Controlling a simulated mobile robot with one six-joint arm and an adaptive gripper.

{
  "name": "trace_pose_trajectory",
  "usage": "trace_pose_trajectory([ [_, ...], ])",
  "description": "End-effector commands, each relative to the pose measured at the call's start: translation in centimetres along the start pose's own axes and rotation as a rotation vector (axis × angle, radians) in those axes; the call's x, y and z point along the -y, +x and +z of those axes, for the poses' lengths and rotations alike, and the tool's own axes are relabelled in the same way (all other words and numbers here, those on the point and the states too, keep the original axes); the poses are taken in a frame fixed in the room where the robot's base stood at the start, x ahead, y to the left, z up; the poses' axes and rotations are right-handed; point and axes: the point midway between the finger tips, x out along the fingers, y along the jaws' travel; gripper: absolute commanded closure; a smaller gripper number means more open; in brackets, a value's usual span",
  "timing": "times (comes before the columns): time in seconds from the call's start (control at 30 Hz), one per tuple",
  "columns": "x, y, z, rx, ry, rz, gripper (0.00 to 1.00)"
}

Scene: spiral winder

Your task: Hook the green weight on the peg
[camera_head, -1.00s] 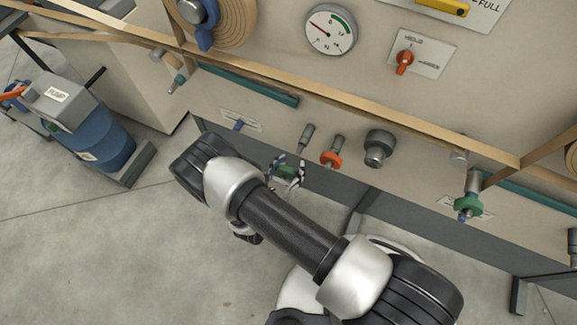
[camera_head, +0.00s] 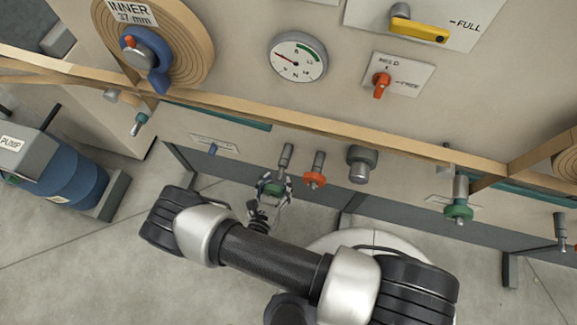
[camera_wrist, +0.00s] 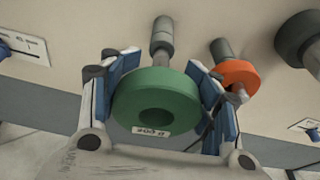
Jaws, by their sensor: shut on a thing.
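My gripper (camera_wrist: 168,105) is shut on the green weight (camera_wrist: 160,88), a thick ring with a centre hole and a white label reading about 200 g. In the head view my gripper (camera_head: 271,188) is at the machine's lower front, with the green weight mostly hidden between its fingers. A grey peg (camera_wrist: 162,36) stands out of the panel just above and behind the weight in the wrist view. It also shows above my gripper in the head view (camera_head: 286,157). I cannot tell whether the weight touches this peg.
An orange weight (camera_head: 314,179) hangs on the peg just to the right, close to my gripper. A grey knob (camera_head: 361,165) is further right, and another green weight (camera_head: 458,212) hangs at the far right. A blue pump (camera_head: 68,180) stands at the left.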

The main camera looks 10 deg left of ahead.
Motion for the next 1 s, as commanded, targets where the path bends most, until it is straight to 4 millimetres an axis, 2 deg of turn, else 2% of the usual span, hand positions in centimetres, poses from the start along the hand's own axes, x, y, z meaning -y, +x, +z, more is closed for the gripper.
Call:
trace_pose_trajectory([
  [0.1, -0.2, -0.7, -0.1, 0.004, -0.005, 0.017, 1.0],
  [0.23, -0.1, -0.3, 0.0, 0.004, -0.004, 0.015, 1.0],
  [1.0, -0.3, 5.6, 1.5, 0.004, -0.004, 0.013, 1.0],
])
